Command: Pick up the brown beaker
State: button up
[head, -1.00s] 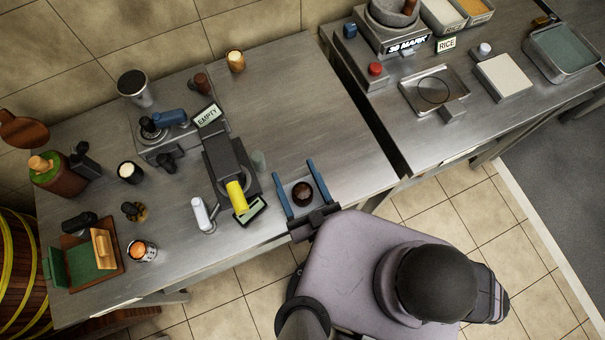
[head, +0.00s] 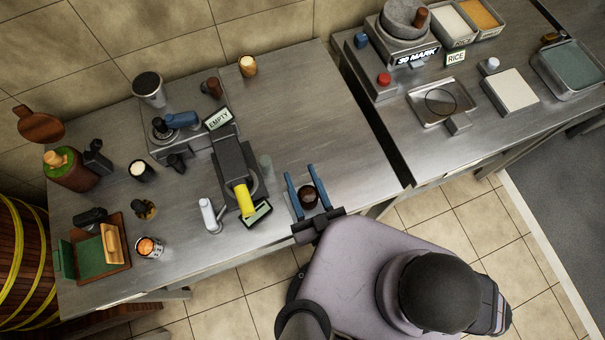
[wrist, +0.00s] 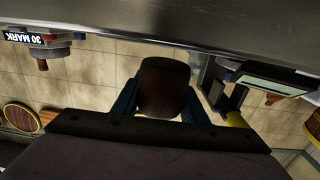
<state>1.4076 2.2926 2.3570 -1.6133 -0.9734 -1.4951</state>
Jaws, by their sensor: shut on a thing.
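The brown beaker (head: 308,197) is a small dark brown round cup near the front edge of the left steel table in the head view. My gripper (head: 304,189) has blue fingers on both sides of it and is shut on it. In the wrist view the beaker (wrist: 163,85) fills the middle, with the blue fingers partly hidden behind and beside it. I cannot tell whether its base touches the table.
The table (head: 310,110) is bare behind and to the right. A gap separates the second counter.

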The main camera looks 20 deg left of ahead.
notch_tip(320, 180, up, 8)
jog(key=p, duration=0.7)
jog(key=o, duration=0.7)
grip_shut()
